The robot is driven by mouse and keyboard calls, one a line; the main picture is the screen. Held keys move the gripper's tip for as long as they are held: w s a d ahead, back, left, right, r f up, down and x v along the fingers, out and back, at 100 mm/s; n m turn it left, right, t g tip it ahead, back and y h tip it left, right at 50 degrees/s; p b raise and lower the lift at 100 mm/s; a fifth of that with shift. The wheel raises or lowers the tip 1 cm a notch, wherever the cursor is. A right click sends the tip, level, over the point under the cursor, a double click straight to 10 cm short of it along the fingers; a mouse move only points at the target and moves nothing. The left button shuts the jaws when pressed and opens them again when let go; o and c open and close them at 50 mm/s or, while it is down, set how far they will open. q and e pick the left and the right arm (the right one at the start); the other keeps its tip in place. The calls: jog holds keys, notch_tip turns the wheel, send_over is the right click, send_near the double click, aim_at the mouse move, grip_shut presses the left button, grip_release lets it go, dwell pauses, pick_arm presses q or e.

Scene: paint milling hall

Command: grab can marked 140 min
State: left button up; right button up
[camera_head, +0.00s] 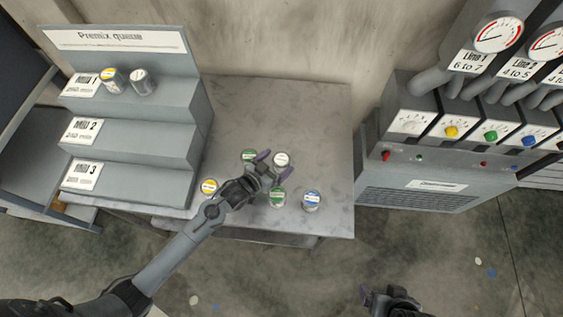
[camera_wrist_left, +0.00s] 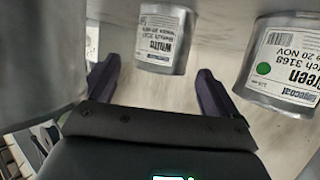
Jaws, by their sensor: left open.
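Several small metal cans stand on the grey table. A white-lidded can (camera_head: 281,159) stands at the back, just beyond my left gripper (camera_head: 274,165). The left gripper is open, and in the left wrist view this can, labelled White (camera_wrist_left: 163,45), stands ahead between the fingers, apart from both. A green can (camera_head: 277,197) is beside the gripper and shows at the right in the wrist view (camera_wrist_left: 283,68). Another green can (camera_head: 248,155), a yellow can (camera_head: 209,186) and a blue can (camera_head: 311,201) stand nearby. No 140 min marking is legible. My right gripper (camera_head: 383,294) is at the bottom edge, its jaws unclear.
A stepped Premix queue rack (camera_head: 150,160) stands at the left, with a yellow can (camera_head: 112,80) and a white can (camera_head: 141,82) on its Mill 1 step. A machine (camera_head: 430,185) with gauges and coloured knobs stands at the right. The table's back right (camera_head: 320,110) is clear.

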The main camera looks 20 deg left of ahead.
pick_arm(q)
jog(key=shift+w+d+f, duration=0.15)
jog(key=shift+w, duration=0.15)
jog(key=c, duration=1.3)
